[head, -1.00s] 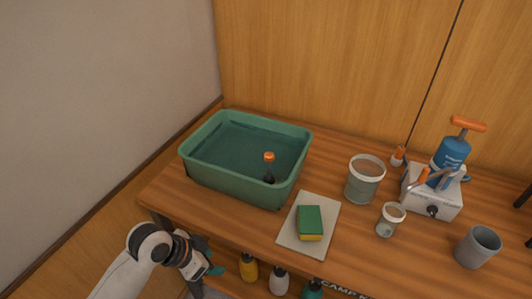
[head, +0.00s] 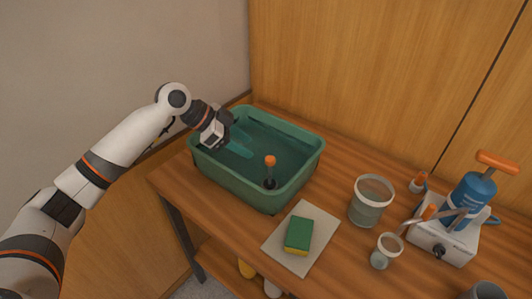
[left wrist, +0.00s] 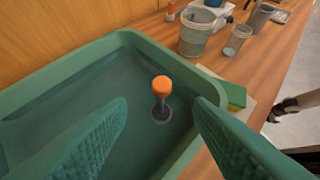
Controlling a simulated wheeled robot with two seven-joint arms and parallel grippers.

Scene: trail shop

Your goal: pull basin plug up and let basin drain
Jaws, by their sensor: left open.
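The green basin (head: 252,191) stands on the wooden bench. Water seems to lie in it, though its level is hard to read. The plug (head: 270,161) has an orange knob on a thin stem above a dark round base, upright in the basin near its front right. It also shows in the left wrist view (left wrist: 161,84). My left gripper (head: 240,143) is open and empty over the basin's left part, its teal fingers apart from the plug. In the left wrist view the knob appears between the spread fingers, farther off. A dark and white part at that view's right edge may be my right gripper (left wrist: 283,108).
A green and yellow sponge (head: 298,236) lies on a pale mat (head: 318,254) in front of the basin. To the right are a clear tub (head: 367,208), a small cup (head: 382,257) and a blue pump (head: 472,198) on a white block. A wood-panelled wall is behind.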

